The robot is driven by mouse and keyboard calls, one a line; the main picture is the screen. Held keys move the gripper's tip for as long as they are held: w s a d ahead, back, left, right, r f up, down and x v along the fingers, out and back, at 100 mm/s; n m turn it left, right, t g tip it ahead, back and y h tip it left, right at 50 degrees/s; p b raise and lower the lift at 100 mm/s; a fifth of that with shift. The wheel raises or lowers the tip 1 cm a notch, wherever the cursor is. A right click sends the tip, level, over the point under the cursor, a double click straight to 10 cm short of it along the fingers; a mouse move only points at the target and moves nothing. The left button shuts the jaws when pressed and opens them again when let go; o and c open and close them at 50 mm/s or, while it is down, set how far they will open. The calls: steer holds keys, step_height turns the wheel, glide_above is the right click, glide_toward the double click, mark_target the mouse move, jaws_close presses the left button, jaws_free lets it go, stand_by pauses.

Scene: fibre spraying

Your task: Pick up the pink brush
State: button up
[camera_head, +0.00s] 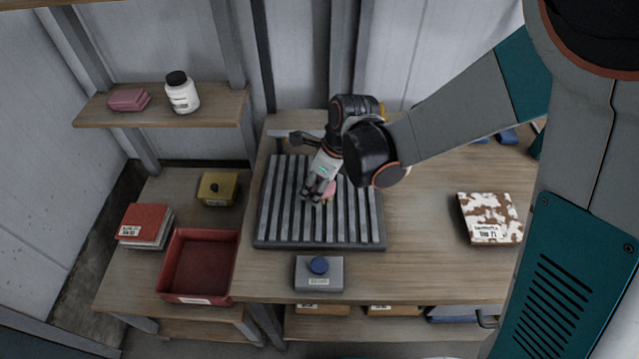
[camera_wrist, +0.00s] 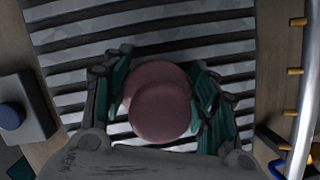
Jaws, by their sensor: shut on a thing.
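The pink brush (camera_head: 329,190) is at my gripper, over the grey slatted rack on the wooden table in the head view. In the wrist view the pink brush (camera_wrist: 160,108) shows as a rounded, matte pink form between the two fingers. My gripper (camera_head: 318,190) points down and is shut on the brush. The fingers also show in the wrist view (camera_wrist: 160,80), one on each side of the pink form. The brush's lower part is hidden, and I cannot tell whether it touches the rack.
The slatted rack (camera_head: 282,215) lies under my gripper. A grey box with a blue knob (camera_head: 319,276) stands in front of it. A red tray (camera_head: 168,262) is at the left, and a rust-spotted box (camera_head: 490,218) at the right. Bare tabletop lies between rack and box.

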steer(key=shift+r, duration=0.1)
step_height(320, 180, up, 20)
steer(key=p, duration=1.4)
steer(key=o, duration=0.5)
steer(key=c, duration=0.4)
steer(key=shift+o, duration=0.2)
steer(key=shift+f, duration=0.2)
